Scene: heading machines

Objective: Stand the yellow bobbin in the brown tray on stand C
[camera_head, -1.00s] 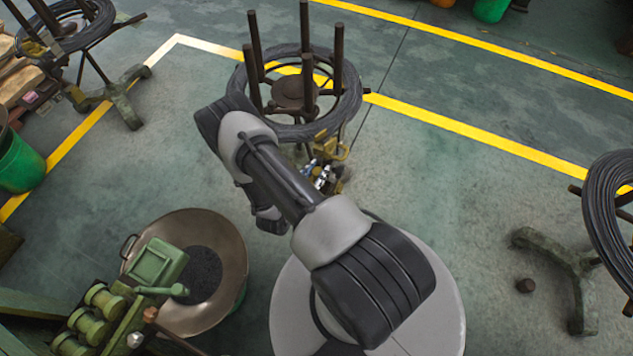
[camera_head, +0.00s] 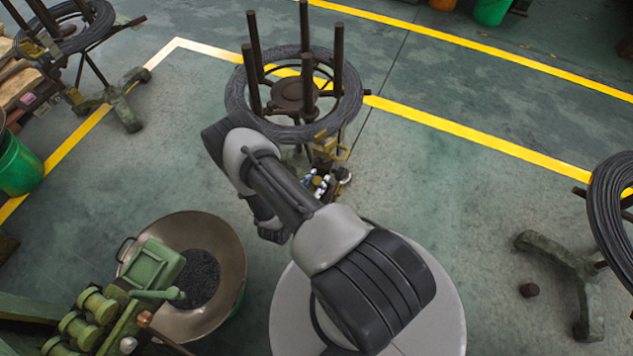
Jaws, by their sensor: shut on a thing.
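My arm reaches from my base up to its bent elbow in the middle of the head view, and its wrist hangs below the elbow. My gripper does not show; the arm hides that part or it is out of sight. I cannot make out a yellow bobbin or a brown tray. No letter marks any stand as C.
A wire coil (camera_head: 240,97) sits on a stand with upright posts ahead. Small blue and white parts (camera_head: 320,184) show below it. A wide metal pan (camera_head: 228,240) and green machine (camera_head: 152,264) are lower left. Another coil (camera_head: 612,215) stands right. Open floor (camera_head: 450,190) lies between.

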